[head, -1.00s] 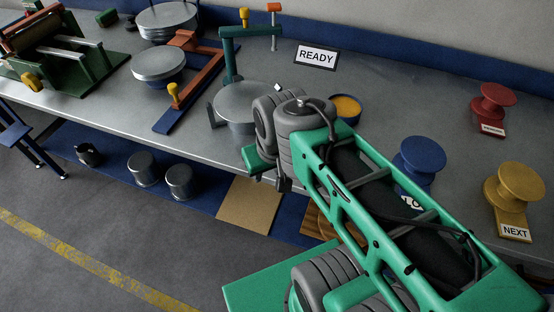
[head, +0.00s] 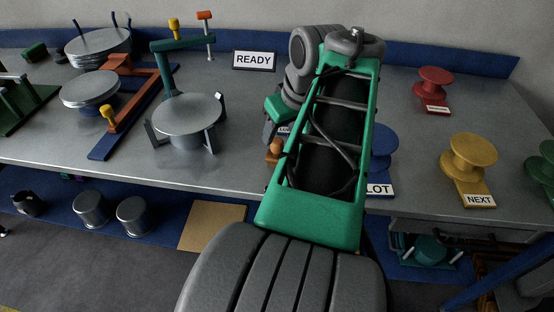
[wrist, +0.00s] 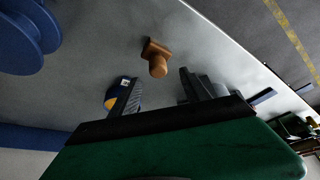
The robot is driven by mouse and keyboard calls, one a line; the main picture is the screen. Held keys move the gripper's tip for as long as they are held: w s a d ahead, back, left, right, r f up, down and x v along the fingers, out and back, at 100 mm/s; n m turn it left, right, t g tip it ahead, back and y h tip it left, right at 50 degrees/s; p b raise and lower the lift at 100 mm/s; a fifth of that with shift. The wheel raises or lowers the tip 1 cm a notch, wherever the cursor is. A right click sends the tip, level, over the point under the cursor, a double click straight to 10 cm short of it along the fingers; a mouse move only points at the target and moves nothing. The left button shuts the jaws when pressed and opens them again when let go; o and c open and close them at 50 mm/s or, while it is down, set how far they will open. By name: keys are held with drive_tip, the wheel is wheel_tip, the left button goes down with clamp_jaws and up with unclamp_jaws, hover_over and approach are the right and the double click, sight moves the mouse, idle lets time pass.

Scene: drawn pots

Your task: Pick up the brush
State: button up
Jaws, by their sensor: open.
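A small brown wooden piece with a rounded knob, which looks like the brush (wrist: 155,58), stands on the grey bench top. In the wrist view it is just beyond the fingertips, roughly between them and apart from both. In the head view the brush (head: 275,148) shows just below my gripper (head: 272,130), partly covered by my arm. My gripper (wrist: 165,88) is open and empty in the wrist view, with its two dark fingers spread. The brush's underside is not visible.
A round metal plate on legs (head: 188,113) stands left of my gripper. Blue (head: 382,150), yellow (head: 468,158) and red (head: 433,84) spools stand to the right. The bench's front edge is close.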

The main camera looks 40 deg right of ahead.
sight(278, 141)
drive_tip(key=x, duration=0.7)
drive_tip(key=shift+s+d+b, duration=0.1)
drive_tip(key=shift+d+b, duration=0.05)
drive_tip(key=shift+b, duration=0.25)
clamp_jaws()
